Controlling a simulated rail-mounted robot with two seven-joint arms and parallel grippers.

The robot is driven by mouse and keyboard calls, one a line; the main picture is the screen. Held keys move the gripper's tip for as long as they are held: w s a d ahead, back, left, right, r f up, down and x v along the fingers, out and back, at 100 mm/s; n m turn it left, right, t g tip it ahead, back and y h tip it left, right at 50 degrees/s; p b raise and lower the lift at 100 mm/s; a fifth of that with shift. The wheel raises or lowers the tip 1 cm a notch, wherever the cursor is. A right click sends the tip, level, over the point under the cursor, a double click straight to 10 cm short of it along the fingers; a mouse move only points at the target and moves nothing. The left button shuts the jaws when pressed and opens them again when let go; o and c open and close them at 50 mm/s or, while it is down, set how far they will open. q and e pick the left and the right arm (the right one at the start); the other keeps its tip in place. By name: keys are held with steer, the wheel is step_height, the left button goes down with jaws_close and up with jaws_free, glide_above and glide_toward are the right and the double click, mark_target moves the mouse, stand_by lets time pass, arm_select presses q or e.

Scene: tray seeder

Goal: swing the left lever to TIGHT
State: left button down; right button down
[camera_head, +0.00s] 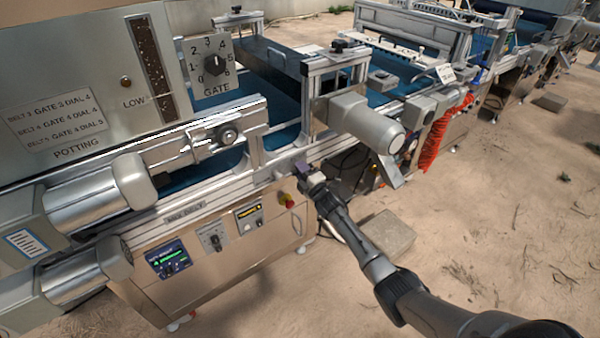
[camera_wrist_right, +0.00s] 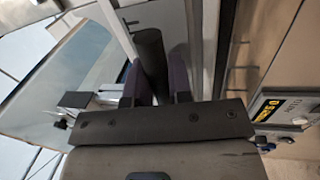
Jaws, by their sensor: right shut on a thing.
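My right gripper (camera_head: 304,172) reaches in from the lower right to the front rail of the blue-belted conveyor. In the right wrist view its two purple-dark fingers (camera_wrist_right: 156,82) are shut on a dark, rounded lever handle (camera_wrist_right: 149,45) beside a pale metal rail. In the head view the gripper covers most of this lever, so its angle is hard to tell. No TIGHT mark can be read in either view. My left gripper is not in view.
The control panel (camera_head: 205,240) with a lit screen, a dial and a red-and-yellow stop button (camera_head: 287,200) is just below left of the gripper. A grey motor (camera_head: 365,124) juts out above right. The GATE dial (camera_head: 215,66) is upper left. Sandy floor lies open at right.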

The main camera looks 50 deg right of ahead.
steer(key=shift+r+n, duration=0.3)
steer(key=shift+n, duration=0.1)
stand_by(0.3)
steer(key=c, duration=1.1)
jaws_free()
steer(key=shift+o, duration=0.2)
steer(key=shift+s, duration=0.15)
steer(key=shift+s+a+p, duration=0.1)
steer(key=shift+s+p, duration=0.15)
steer(key=shift+p, duration=0.05)
steer(key=p+v, duration=0.4)
steer(key=v, duration=0.9)
